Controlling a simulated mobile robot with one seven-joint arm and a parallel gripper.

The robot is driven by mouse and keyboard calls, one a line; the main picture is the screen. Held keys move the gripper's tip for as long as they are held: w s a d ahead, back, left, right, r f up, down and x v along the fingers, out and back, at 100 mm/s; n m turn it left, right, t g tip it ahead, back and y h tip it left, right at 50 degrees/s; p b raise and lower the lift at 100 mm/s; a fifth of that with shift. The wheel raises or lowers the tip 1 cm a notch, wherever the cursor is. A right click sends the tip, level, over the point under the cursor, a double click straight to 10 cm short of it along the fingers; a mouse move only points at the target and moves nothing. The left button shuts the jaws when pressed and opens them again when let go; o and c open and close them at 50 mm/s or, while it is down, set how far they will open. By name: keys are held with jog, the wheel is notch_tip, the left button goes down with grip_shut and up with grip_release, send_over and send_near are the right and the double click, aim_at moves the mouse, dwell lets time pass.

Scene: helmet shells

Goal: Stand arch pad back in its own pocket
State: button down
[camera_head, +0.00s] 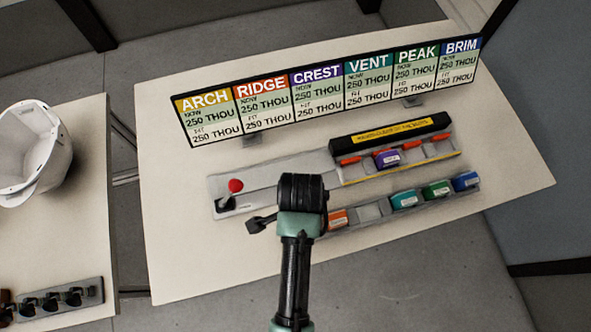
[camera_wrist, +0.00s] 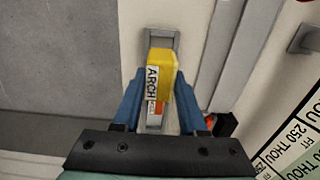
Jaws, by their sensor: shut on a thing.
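The yellow arch pad (camera_wrist: 163,66), with a white ARCH label on its side, is held between the blue fingers of my gripper (camera_wrist: 160,84) in the wrist view. The pad is over the end of the grey pocket rack (camera_wrist: 176,40), and I cannot tell whether it touches the rack. An orange pad (camera_wrist: 155,108) shows just below it. In the head view my arm hides the arch pad and the left end of the rack. There the orange pad (camera_head: 338,219), an empty pocket (camera_head: 369,211), and teal, green and blue pads stand along the rack.
A purple pad (camera_head: 387,159) sits on the long fixture behind the rack, near a black bar (camera_head: 390,133) and a red knob (camera_head: 236,185). A sign board (camera_head: 330,92) stands behind. A white helmet shell (camera_head: 35,148) is on the left table.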

jog(key=f, duration=0.3)
jog(key=shift+w+d+f, duration=0.15)
jog(key=shift+w+f, duration=0.05)
jog(key=shift+f, duration=0.1)
jog(key=shift+s+f, duration=0.1)
jog(key=shift+f, duration=1.9)
jog(key=shift+f, duration=0.1)
jog(key=shift+c, duration=2.3)
grip_release()
